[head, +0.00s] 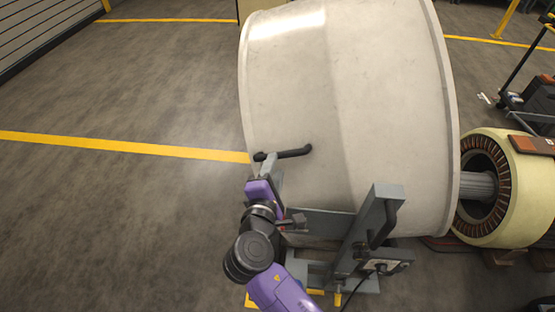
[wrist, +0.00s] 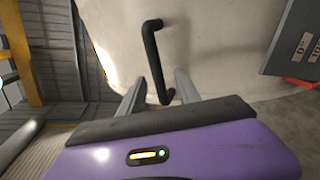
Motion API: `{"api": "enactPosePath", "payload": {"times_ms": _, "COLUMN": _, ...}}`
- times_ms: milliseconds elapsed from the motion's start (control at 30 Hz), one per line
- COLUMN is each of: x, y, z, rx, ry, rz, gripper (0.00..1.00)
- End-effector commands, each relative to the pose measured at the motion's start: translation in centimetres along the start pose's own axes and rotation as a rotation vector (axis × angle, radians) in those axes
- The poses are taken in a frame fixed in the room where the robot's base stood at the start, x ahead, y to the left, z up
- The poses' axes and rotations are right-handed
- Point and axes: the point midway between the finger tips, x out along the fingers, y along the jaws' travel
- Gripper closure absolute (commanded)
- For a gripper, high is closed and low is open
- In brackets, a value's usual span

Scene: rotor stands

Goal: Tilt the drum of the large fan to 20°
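The fan's large off-white drum (head: 350,100) fills the upper middle of the head view, and its curved wall (wrist: 215,50) fills much of the wrist view. A black bar handle (head: 293,153) is fixed to the drum's near side; in the wrist view this handle (wrist: 153,55) runs steeply from top to bottom. My gripper (head: 267,165) is at the handle's left end. In the wrist view my gripper (wrist: 160,82) is open, with one finger on each side of the handle's lower end. A clear gap shows on both sides; contact is not visible.
A grey stand upright (head: 373,225) with a black lever stands right of my arm. A grey plate marked 0° (wrist: 300,42) shows in the wrist view, with a red part (wrist: 298,83) below. A cream ring-shaped stator (head: 510,185) lies at right. The floor at left is clear.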

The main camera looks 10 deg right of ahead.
Motion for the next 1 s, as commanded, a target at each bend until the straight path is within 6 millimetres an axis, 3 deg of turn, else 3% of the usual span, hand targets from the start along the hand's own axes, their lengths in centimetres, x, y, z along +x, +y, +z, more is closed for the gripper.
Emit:
{"api": "enactPosePath", "payload": {"times_ms": 233, "x": -2.4, "y": 0.0, "z": -0.1, "rx": 0.0, "ry": 0.001, "rz": 0.0, "gripper": 0.6}}
{"api": "enactPosePath", "payload": {"times_ms": 833, "x": -2.5, "y": 0.0, "z": -0.1, "rx": 0.01, "ry": 0.001, "rz": 0.001, "gripper": 0.6}}
{"api": "enactPosePath", "payload": {"times_ms": 1000, "x": -2.8, "y": 1.7, "z": -2.3, "rx": 0.141, "ry": 0.105, "rz": 0.046, "gripper": 0.6}}
